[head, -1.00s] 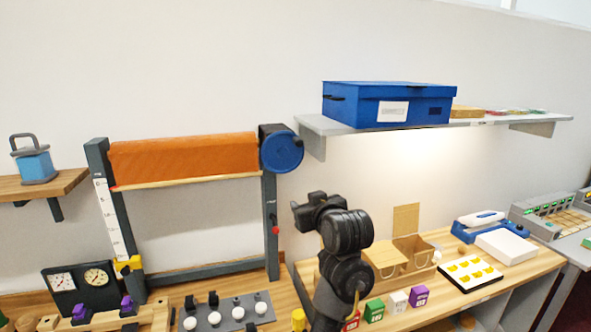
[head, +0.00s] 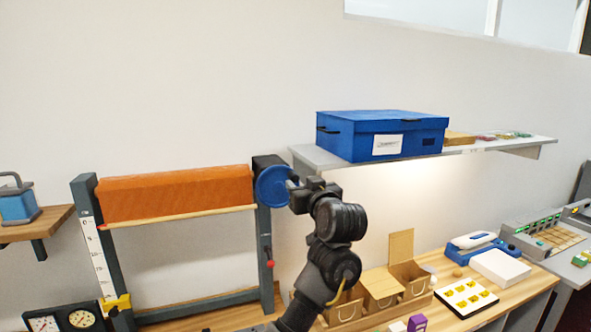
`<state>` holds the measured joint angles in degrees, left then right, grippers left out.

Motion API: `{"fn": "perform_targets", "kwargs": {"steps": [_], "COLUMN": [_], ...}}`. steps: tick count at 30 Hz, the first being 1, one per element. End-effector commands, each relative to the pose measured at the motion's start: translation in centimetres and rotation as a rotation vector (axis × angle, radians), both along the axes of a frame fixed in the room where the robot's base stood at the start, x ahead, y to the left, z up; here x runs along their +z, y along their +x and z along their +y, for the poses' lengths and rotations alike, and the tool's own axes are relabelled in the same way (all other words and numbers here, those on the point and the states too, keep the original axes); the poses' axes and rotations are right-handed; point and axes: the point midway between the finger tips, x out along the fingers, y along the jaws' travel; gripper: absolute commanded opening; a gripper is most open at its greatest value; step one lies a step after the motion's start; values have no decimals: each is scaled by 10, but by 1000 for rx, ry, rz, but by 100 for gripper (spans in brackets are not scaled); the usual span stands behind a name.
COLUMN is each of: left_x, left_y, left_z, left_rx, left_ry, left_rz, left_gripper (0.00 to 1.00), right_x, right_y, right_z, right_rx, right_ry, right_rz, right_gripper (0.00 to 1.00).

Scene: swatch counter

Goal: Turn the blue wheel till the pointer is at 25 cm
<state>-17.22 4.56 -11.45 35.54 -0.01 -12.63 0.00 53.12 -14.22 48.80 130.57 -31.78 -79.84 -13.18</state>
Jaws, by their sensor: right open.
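The blue wheel (head: 270,187) sits at the right end of an orange fabric roll (head: 175,196) on a dark grey frame. My right gripper (head: 291,186) is open at the right side of the wheel and covers part of its rim. I cannot tell whether the fingers touch it. A white scale strip (head: 98,255) runs down the frame's left post. A yellow pointer (head: 117,303) is low on that post, near the strip's lower end. The scale's numbers are too small to read. My left gripper is not in view.
A grey shelf (head: 318,157) with a blue box (head: 380,135) juts out above and right of my right arm. Cardboard boxes (head: 380,284) stand on the counter beside the arm. A red knob (head: 268,264) is on the frame's right post. Dials (head: 82,318) stand at lower left.

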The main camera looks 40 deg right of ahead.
Motion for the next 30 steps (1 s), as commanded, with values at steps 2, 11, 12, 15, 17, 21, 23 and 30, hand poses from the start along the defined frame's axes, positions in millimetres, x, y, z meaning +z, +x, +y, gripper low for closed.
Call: {"fn": "perform_targets", "kwargs": {"steps": [2,11,12,15,17,21,23,30], "left_x": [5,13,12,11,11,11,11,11], "left_y": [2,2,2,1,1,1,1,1], "left_z": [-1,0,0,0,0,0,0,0], "left_rx": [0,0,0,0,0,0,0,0], "left_ry": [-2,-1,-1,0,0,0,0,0], "left_rz": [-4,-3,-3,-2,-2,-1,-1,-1], "left_gripper": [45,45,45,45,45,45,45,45], "right_x": [5,-1,-1,-1,0,0,0,0], "right_y": [4,28,33,42,45,51,52,52], "right_z": [-7,-9,-11,-13,-15,-17,-17,-17], "right_rx": [-9,2,2,2,2,2,2,1], "right_ry": [-10,-7,-4,-2,-1,-1,-1,0], "right_rz": [-2,7,4,3,1,1,0,0], "right_gripper": [44,44,44,44,44,44,44,44]}}
